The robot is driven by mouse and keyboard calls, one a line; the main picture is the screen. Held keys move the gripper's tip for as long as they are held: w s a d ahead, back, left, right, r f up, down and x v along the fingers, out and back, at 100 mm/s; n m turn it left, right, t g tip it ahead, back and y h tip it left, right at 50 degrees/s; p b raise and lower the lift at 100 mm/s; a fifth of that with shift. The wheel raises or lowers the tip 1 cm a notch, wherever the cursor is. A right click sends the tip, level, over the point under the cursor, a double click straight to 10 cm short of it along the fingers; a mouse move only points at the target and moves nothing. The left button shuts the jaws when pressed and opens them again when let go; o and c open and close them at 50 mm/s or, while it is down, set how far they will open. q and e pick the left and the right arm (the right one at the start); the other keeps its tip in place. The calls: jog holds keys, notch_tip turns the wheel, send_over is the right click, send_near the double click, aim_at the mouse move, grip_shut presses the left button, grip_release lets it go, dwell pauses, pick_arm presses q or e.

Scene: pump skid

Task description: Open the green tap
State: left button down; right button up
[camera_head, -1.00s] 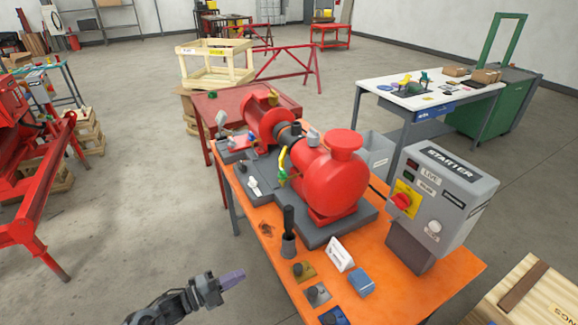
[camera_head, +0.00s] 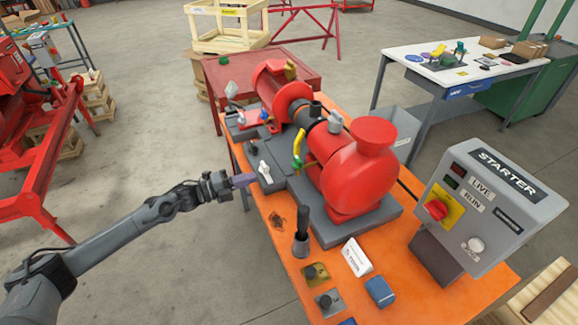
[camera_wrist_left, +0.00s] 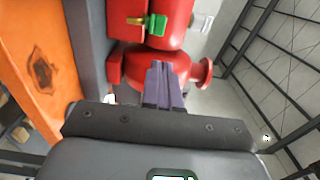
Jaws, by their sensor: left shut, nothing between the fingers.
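A small green tap (camera_head: 297,163) sits low at the near side of the red pump (camera_head: 352,170), just below an upright yellow lever (camera_head: 299,141). In the left wrist view, a green handle (camera_wrist_left: 157,24) on a brass stub stands against the red casing. My left gripper (camera_head: 247,181) has purple fingers, shut and empty. It is at the left edge of the orange bench, left of the green tap and apart from it. In the left wrist view the fingertips (camera_wrist_left: 160,68) overlap the red pump, and the green handle shows beyond them. My right gripper is out of view.
A white lever (camera_head: 265,172) stands on the grey skid between the fingertips and the tap. A black-handled tool (camera_head: 301,232) stands upright on the orange bench (camera_head: 262,205). The grey starter box (camera_head: 478,205) is at the right.

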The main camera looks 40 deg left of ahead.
pick_arm(q)
jog(key=shift+d+f, duration=0.1)
jog(key=b, duration=0.1)
send_near(298, 164)
jog(key=x, duration=0.7)
jog(key=shift+a+f, duration=0.2)
dwell(0.6)
jog(key=shift+d+r+n+y+p, duration=0.1)
jog(key=shift+n+y+p, duration=0.2)
jog(key=shift+p, duration=0.15)
jog(key=shift+d+n+t+y+p, duration=0.15)
jog(key=shift+n+t+y+p, duration=0.25)
jog(key=shift+y+p, duration=0.2)
